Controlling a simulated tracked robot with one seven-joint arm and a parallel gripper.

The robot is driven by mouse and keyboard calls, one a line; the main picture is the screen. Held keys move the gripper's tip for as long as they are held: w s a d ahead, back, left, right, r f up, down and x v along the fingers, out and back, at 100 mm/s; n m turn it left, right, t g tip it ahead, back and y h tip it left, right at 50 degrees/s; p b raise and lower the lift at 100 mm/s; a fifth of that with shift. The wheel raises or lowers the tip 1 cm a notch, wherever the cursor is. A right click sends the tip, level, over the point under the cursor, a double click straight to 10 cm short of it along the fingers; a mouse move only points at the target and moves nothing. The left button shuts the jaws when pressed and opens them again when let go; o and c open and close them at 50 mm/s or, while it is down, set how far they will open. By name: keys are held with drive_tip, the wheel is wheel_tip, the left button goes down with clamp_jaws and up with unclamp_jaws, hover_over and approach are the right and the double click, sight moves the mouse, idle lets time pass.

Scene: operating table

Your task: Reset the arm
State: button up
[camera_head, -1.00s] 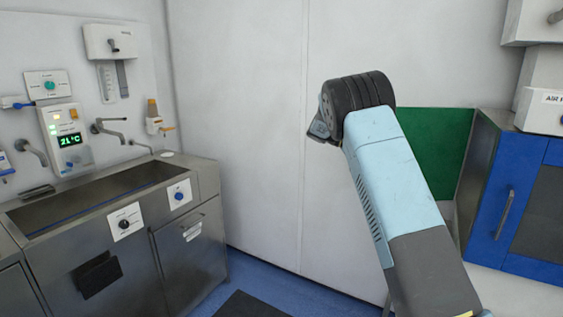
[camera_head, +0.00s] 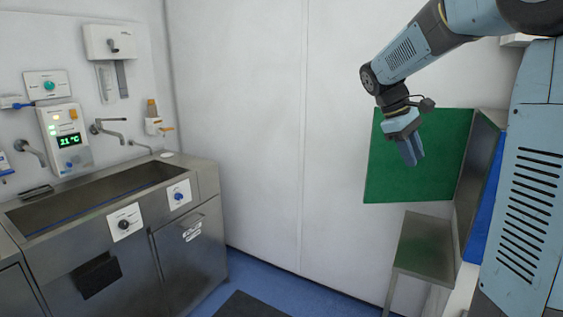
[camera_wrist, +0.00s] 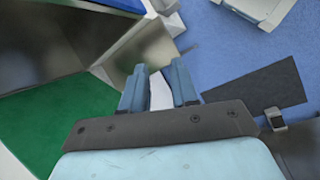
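My arm reaches in from the upper right of the head view, bent, with its wrist hanging down. My gripper (camera_head: 411,155) points down in front of the green panel and is held in the air. In the wrist view its two blue fingers (camera_wrist: 158,76) stand apart with a gap between them.
A steel sink unit (camera_head: 200,222) stands at the left, below a wall control panel (camera_head: 66,137). A small steel table (camera_head: 424,238) stands below the green panel (camera_head: 393,178). A dark mat (camera_head: 250,305) lies on the blue floor (camera_head: 290,291). The white wall (camera_head: 240,120) is clear.

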drive_tip(key=s+a+f+m+t+y, duration=0.2)
drive_tip(key=s+a+m+t, duration=0.1)
drive_tip(key=s, duration=0.8)
drive_tip(key=s+a+f+m+t+y, duration=0.1)
drive_tip(key=s+a+m+t+y, duration=0.2)
drive_tip(key=s, duration=0.9)
drive_tip(key=a+t, duration=0.1)
drive_tip(key=a, duration=0.2)
drive_tip(key=shift+s+f+m, duration=0.25)
drive_tip(key=shift+f+m, duration=0.1)
drive_tip(key=shift+m, duration=0.05)
drive_tip(key=shift+d, duration=0.15)
